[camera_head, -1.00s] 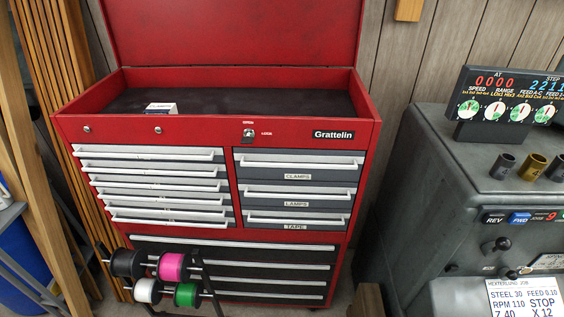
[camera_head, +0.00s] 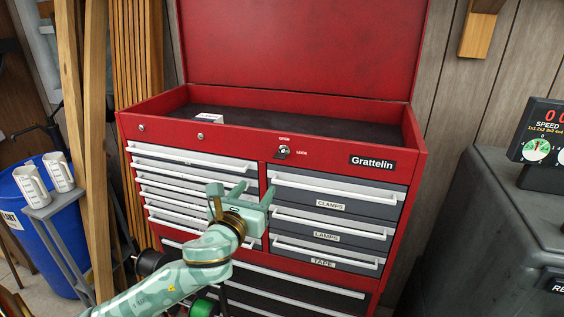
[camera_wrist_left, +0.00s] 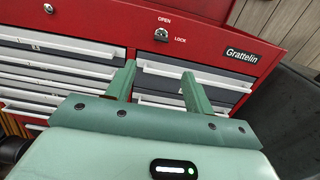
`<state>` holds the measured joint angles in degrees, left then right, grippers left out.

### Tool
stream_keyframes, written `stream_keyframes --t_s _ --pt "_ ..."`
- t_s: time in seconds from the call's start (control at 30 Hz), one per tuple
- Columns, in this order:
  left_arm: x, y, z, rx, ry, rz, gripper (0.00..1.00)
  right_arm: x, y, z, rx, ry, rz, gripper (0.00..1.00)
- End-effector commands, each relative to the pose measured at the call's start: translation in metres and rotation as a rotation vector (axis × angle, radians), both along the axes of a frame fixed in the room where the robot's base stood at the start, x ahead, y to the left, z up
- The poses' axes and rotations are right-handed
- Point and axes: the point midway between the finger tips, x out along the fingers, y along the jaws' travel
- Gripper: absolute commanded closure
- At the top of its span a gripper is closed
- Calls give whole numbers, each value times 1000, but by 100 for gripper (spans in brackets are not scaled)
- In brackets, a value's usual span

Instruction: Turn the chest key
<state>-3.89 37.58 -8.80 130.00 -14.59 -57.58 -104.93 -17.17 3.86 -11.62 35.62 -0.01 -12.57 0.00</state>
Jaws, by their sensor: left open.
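The chest key (camera_head: 283,151) sits in its lock on the red front rim of the tool chest (camera_head: 234,133), between the OPEN and LOCK labels. In the left wrist view the key (camera_wrist_left: 161,34) shows above and between the fingertips, apart from them. My left gripper (camera_head: 228,190) is open and empty, in front of the drawers, below and left of the key. Its two green fingers (camera_wrist_left: 160,75) point at the chest in the left wrist view. The chest's lid is raised. My right gripper is not in view.
Labelled drawers with white handles (camera_head: 327,233) fill the chest front. A grey machine (camera_head: 480,230) stands close on the right. Wooden boards (camera_head: 95,150), a blue barrel (camera_head: 45,240) and a small stand with white cups (camera_head: 58,172) are at left. Spools lie partly behind my left arm.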

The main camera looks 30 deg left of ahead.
Motion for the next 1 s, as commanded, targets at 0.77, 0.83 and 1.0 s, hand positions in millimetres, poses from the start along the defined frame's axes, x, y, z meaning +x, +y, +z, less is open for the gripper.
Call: stream_keyframes --t_s 0.77,0.83,1.0 --pt "144 34 0 -7 -1 -1 47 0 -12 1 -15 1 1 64" --pt "146 34 0 -7 -1 -2 47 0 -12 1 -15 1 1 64" --pt "146 34 0 -6 0 -2 47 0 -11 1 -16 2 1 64"
